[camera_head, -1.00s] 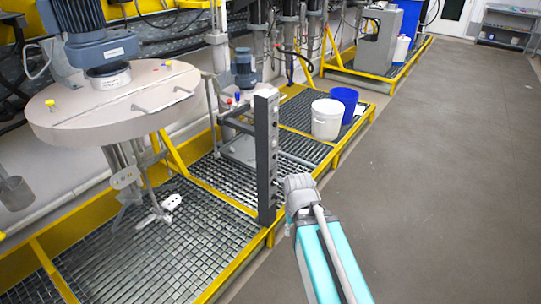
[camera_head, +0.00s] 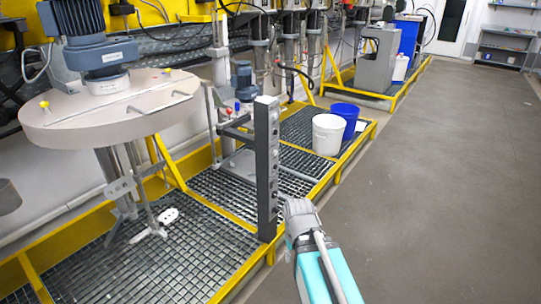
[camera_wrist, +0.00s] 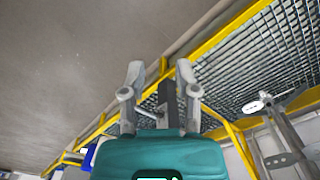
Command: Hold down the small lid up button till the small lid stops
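The upright dark control column (camera_head: 267,170) stands at the grating's front edge, with small buttons down its narrow face. My gripper (camera_head: 283,203) is close beside its lower part; I cannot tell whether it touches a button. In the wrist view my gripper (camera_wrist: 160,72) has its two fingers apart, with the dark column (camera_wrist: 168,98) showing between them and nothing seen held. A smaller agitator with a blue motor (camera_head: 245,80) stands behind the column; its small lid is not clear. A large round beige lid (camera_head: 110,108) with a blue motor hangs at the left.
A yellow-edged metal grating (camera_head: 190,255) runs along the left. A white bucket (camera_head: 327,134) and a blue bucket (camera_head: 345,118) stand farther along it. The grey floor (camera_head: 440,180) at the right is clear.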

